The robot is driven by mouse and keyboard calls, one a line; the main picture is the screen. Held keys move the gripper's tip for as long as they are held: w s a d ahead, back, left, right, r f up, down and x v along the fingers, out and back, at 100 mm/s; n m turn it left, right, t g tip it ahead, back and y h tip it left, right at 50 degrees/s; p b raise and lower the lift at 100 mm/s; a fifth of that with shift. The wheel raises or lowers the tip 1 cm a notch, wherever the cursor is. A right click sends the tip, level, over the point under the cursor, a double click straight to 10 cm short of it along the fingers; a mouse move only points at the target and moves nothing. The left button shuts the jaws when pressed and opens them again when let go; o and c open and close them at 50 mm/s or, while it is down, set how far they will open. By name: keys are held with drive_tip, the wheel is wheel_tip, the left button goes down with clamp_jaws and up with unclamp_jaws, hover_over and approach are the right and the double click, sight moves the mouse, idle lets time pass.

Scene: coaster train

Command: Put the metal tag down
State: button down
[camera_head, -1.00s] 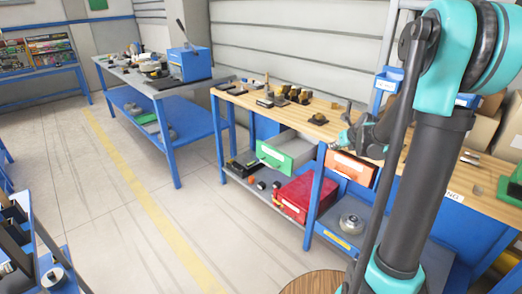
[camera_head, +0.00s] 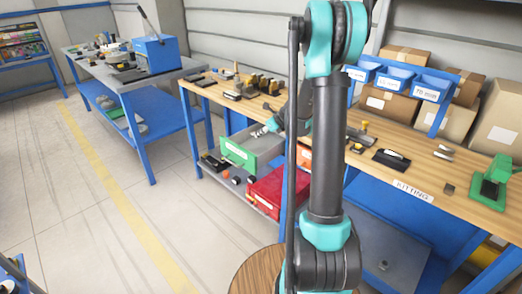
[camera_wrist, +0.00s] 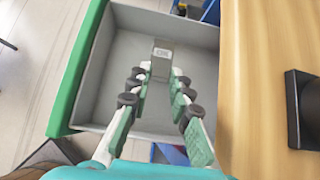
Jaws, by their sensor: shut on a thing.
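My gripper (camera_wrist: 158,80) is shut on a small grey metal tag (camera_wrist: 162,58) with dark lettering, which sticks out beyond the fingertips in the wrist view. The gripper and tag are over an open grey drawer with a green front (camera_wrist: 72,75). The drawer floor seen around them looks bare. How high the tag is above it is hard to tell. In the head view my gripper (camera_head: 262,131) is at the open green-fronted drawer (camera_head: 238,154), under the bench's front edge; the tag is too small to make out there.
The wooden bench top (camera_wrist: 250,90) runs along the right of the drawer, with a black block (camera_wrist: 305,110) on it. In the head view, a red box (camera_head: 273,192) sits on the shelf below, and blue bins (camera_head: 395,79) stand at the back of the bench.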

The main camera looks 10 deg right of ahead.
wheel_tip(320, 180, down, 9)
drive_tip(key=shift+r, duration=0.1)
idle(0.4)
drive_tip(key=c, duration=1.4)
unclamp_jaws()
drive_tip(key=shift+f, duration=0.2)
drive_tip(key=v, duration=1.2)
drive_tip(key=s+a+n+g+h, duration=0.1)
drive_tip(key=s+a+n+h, duration=0.1)
drive_tip(key=s+n, duration=1.2)
drive_tip(key=s+a+f+n+g+h, duration=0.1)
drive_tip(key=s+n+g+h, duration=0.1)
drive_tip(key=s+n, duration=1.2)
drive_tip(key=s+h, duration=0.1)
drive_tip(key=s, duration=0.2)
drive_tip(key=shift+s+a+f+n, duration=0.3)
drive_tip(key=shift+s+a+n, duration=0.1)
